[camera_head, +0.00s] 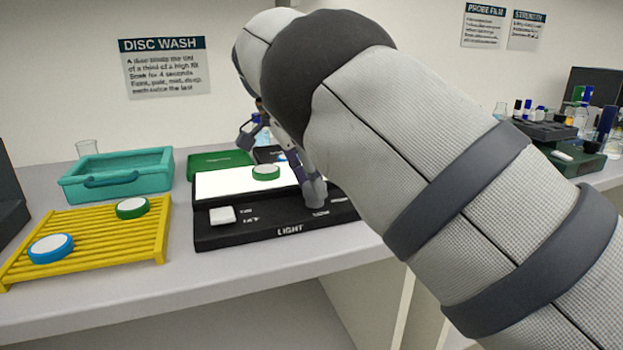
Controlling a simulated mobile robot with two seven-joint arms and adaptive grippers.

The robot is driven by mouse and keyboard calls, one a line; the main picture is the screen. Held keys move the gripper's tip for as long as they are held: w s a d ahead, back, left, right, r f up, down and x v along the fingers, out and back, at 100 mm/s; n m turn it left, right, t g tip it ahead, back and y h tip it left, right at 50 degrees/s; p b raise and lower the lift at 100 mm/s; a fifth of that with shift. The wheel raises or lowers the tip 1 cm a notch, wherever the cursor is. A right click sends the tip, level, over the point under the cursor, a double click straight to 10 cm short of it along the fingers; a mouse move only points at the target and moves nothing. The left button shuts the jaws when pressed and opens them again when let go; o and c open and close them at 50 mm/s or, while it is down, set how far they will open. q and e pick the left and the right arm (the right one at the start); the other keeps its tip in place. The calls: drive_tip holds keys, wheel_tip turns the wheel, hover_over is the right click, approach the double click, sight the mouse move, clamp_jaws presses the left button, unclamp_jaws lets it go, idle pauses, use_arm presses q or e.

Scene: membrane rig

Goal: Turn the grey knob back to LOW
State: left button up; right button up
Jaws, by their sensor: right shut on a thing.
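The grey knob (315,195) stands on the front right part of the black light box marked LIGHT (222,237). Small white lettering lies around the knob, too small to read. My right gripper (305,176) reaches down from above and is shut on the knob. My right arm hides much of the gripper and the right rear of the box. My left gripper is not in view.
A green-rimmed disc (265,172) lies on the box's lit white panel (225,184). A white block (222,215) sits at its front left. A yellow rack (100,245) with two discs and a teal tray (118,175) stand left. A green tray (218,160) lies behind.

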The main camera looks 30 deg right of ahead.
drive_tip(key=shift+f, duration=0.1)
drive_tip(key=o, duration=1.1)
drive_tip(key=shift+o, duration=0.2)
